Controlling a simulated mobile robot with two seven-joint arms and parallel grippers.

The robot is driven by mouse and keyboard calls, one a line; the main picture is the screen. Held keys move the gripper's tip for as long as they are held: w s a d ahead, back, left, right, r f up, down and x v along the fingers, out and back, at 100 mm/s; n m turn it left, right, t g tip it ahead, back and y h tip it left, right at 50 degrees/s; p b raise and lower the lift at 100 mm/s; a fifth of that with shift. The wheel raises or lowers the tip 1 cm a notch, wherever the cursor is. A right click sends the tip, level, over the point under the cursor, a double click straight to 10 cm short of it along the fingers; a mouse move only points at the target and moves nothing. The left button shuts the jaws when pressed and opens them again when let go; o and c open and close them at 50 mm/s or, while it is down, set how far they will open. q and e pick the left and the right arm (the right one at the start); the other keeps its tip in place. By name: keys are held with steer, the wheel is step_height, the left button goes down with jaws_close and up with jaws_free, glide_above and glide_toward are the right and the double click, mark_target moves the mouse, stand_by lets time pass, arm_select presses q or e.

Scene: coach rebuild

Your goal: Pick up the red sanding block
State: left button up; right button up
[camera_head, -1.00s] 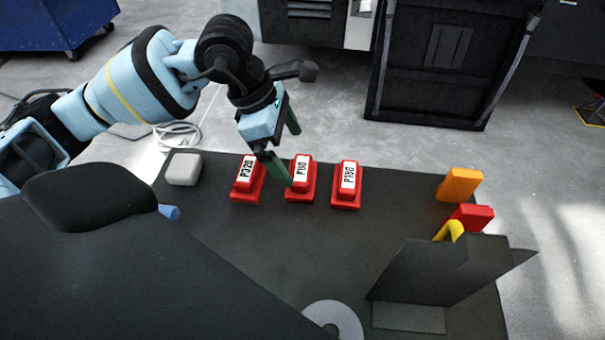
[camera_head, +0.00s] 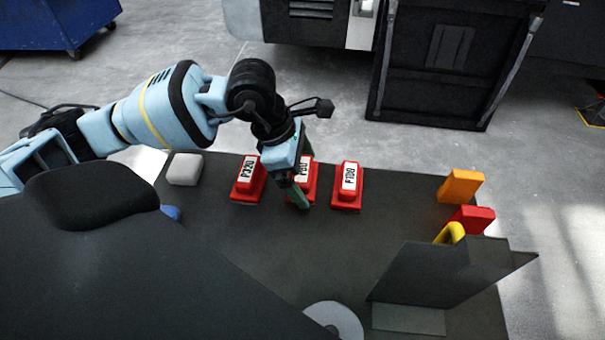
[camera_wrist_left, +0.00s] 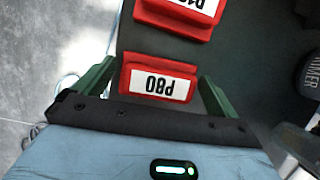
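Three red sanding blocks with white labels stand in a row on the dark table (camera_head: 250,245): a left one marked P320 (camera_head: 247,186), a middle one (camera_head: 310,186) and a right one (camera_head: 346,198). My left gripper (camera_head: 303,184) is down at the middle block and partly hides it. In the left wrist view this block (camera_wrist_left: 158,83) reads P80 upside down and lies between the two green fingers of my left gripper (camera_wrist_left: 157,78). The fingers are spread, with a narrow gap visible beside the block. My right gripper is not in view.
A pale block (camera_head: 184,169) lies at the table's back left. An orange block (camera_head: 460,185), a red block (camera_head: 474,217) and a yellow piece (camera_head: 452,232) are at the right, by a dark angled stand (camera_head: 435,275). A grey disc (camera_head: 334,318) lies at the front.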

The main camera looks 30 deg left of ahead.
mark_target(302, 169)
arm_select(q)
steer(key=c, duration=0.7)
steer(key=shift+r, duration=0.1)
steer(key=shift+c, duration=0.2)
step_height(302, 169, up, 10)
steer(key=shift+f, duration=0.1)
